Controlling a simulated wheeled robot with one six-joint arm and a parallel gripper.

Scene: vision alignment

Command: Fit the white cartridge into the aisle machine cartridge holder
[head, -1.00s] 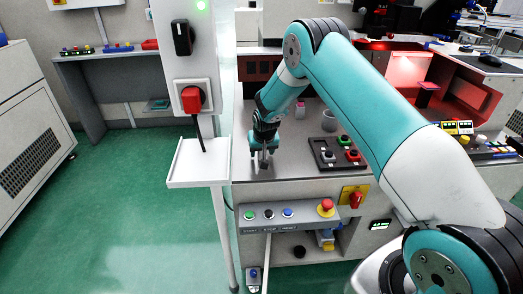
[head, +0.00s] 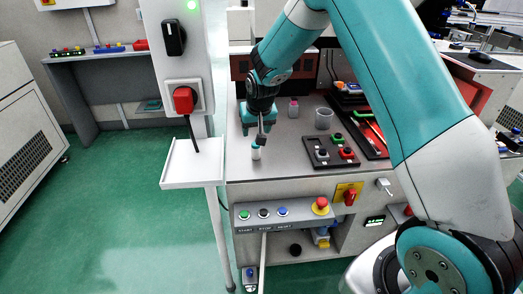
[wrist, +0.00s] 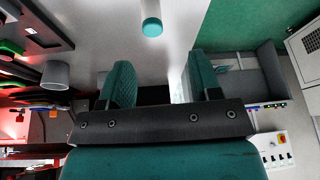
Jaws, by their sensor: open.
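A small white cylinder, which looks like the white cartridge (head: 256,153), stands on the grey worktop near its left edge. In the wrist view the cartridge (wrist: 151,10) shows a teal end and lies beyond the gap between my fingers. My gripper (head: 262,136) is right above and beside it in the head view. In the wrist view my gripper (wrist: 161,82) has its two teal fingers wide apart with nothing between them. I cannot make out for sure which part is the cartridge holder.
A small bottle (head: 293,107) and a grey cup (head: 324,118) stand behind and right of the cartridge. A black button box (head: 331,153) is on the worktop to the right. A white side shelf (head: 193,164) with a post adjoins at the left. Button panel (head: 283,212) below the front edge.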

